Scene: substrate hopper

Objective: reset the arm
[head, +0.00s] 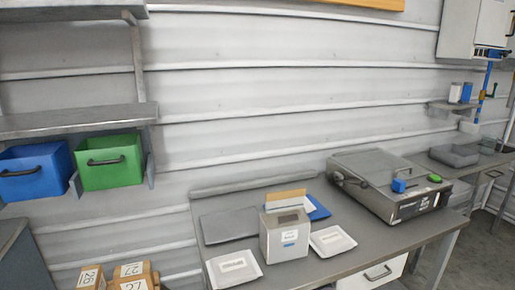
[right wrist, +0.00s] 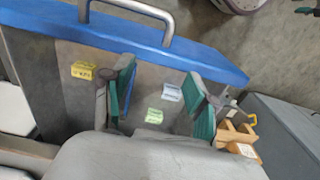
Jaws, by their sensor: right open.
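My right gripper (right wrist: 163,102) shows in the right wrist view. Its two green-padded fingers stand well apart with nothing between them. Behind the fingers is a grey-brown surface with small yellow, white and green labels. Neither of my grippers shows in the head view, and my left gripper is in no view.
In the head view a grey workbench (head: 350,222) carries a grey metal machine (head: 375,180), a grey box (head: 284,238) and white trays (head: 234,269). Cardboard boxes (head: 132,277) stand low at left.

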